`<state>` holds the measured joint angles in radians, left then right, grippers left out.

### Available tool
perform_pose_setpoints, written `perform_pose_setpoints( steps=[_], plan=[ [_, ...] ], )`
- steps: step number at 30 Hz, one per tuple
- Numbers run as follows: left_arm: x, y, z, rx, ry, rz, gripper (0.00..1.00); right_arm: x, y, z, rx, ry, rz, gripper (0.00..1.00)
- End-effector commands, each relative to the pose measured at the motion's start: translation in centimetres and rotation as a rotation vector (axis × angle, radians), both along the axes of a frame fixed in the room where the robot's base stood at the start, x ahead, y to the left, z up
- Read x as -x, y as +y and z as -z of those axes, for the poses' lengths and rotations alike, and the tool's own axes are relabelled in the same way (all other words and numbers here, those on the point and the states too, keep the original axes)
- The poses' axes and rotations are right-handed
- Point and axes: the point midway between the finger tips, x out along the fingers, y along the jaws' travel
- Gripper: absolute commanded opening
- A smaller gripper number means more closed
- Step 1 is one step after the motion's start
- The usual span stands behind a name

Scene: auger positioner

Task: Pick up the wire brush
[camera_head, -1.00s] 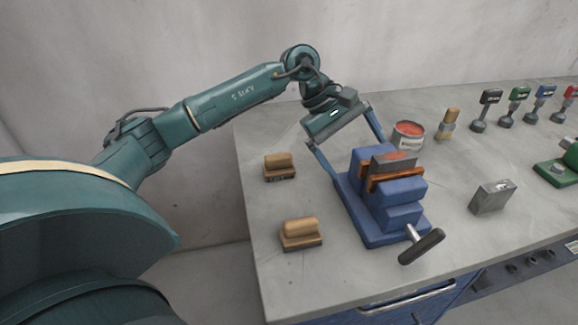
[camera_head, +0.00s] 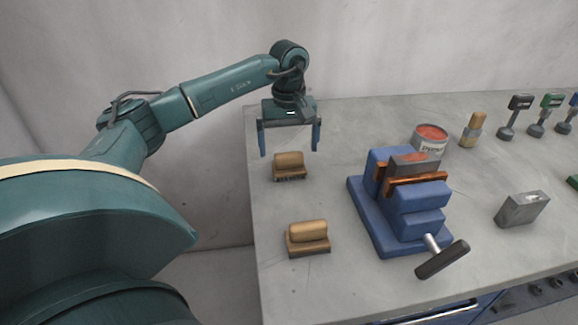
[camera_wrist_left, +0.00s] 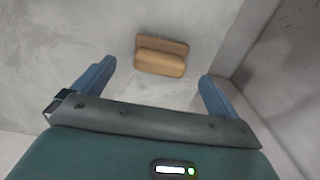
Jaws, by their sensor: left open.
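Two wooden-handled blocks lie on the left part of the bench. The far block (camera_head: 289,166) has a darker, ridged underside that looks like short bristles; it may be the wire brush. The near block (camera_head: 308,238) has a similar tan handle on a brown base. Which is the wire brush is not certain. My left gripper (camera_head: 289,146) is open and empty, fingers pointing down, above and just behind the far block. In the left wrist view a tan block (camera_wrist_left: 160,57) lies beyond the open fingers, roughly centred between them. My right gripper is not in view.
A blue vise (camera_head: 395,205) clamps a grey piece right of the blocks, its handle toward the front. A red-topped can (camera_head: 430,138), a wooden-handled brush (camera_head: 473,128), a metal block (camera_head: 521,209) and several upright tools stand farther right. Bench around the two blocks is clear.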

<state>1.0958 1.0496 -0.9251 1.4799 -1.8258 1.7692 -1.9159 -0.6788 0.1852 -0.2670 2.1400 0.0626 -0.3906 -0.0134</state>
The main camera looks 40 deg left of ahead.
Motion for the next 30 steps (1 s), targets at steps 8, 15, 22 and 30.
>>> perform_pose_setpoints(
  steps=[8,15,22,30],
  plan=[
    [0.2,-0.1,3.9,0.0,0.003,0.001,0.98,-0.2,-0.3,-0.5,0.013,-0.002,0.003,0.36],
    [0.1,-0.1,5.1,0.001,-0.001,0.001,0.98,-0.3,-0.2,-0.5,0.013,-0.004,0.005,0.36],
    [0.1,-0.1,5.0,0.001,-0.001,0.001,0.89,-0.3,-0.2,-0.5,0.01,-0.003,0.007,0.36],
    [0.1,-0.1,5.0,0.001,-0.001,0.001,0.67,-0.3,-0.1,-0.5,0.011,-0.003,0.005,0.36]
  ],
)
